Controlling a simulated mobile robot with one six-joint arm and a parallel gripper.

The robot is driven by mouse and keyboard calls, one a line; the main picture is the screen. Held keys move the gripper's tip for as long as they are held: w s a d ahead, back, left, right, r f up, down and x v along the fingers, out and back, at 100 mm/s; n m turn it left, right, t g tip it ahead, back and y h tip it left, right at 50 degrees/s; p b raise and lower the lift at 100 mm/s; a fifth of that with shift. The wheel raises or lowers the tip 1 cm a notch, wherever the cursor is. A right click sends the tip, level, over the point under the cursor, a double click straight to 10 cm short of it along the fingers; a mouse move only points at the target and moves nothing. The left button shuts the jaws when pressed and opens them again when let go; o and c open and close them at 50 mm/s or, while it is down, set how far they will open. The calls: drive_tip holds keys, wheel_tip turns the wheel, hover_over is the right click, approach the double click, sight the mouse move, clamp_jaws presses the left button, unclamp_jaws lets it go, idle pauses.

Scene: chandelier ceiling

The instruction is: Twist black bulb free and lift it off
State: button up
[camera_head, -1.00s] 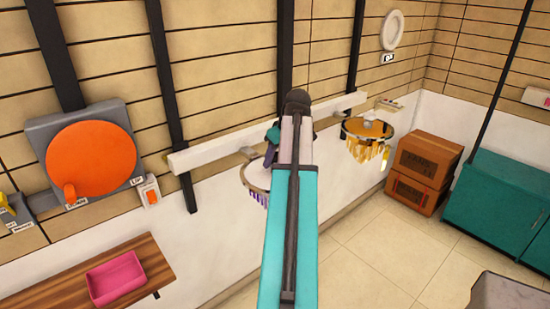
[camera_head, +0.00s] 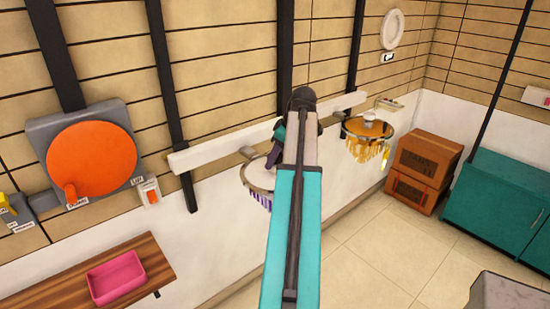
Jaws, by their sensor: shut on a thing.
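My arm reaches up the middle of the view and hides much of what lies behind it. My gripper (camera_head: 275,153) shows only in part, as a small dark shape at the left of my arm, just above a round fixture. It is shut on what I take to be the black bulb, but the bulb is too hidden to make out. The purple-fringed chandelier (camera_head: 250,184) hangs below the gripper, its right side behind my arm. A second chandelier (camera_head: 349,133) with an orange top and yellow fringe hangs to the right, with a small white piece on it.
A white rail (camera_head: 215,151) runs along the wall behind the chandeliers. Cardboard boxes (camera_head: 421,169) and a teal cabinet (camera_head: 495,205) stand at the right. A wooden shelf (camera_head: 60,290) with a pink tray (camera_head: 117,278) is at lower left.

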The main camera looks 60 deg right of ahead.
idle(0.4)
drive_tip(key=shift+d+n+y, duration=0.1)
drive_tip(key=shift+n+y, duration=0.3)
drive_tip(key=shift+n, duration=0.8)
drive_tip(key=shift+n+g, duration=0.3)
drive_tip(key=shift+n, duration=0.3)
drive_tip(key=shift+y, duration=0.3)
drive_tip(key=shift+r+p, duration=1.15)
drive_tip(key=shift+r, duration=0.75)
drive_tip(key=shift+r+p, duration=1)
drive_tip(key=shift+r, duration=0.85)
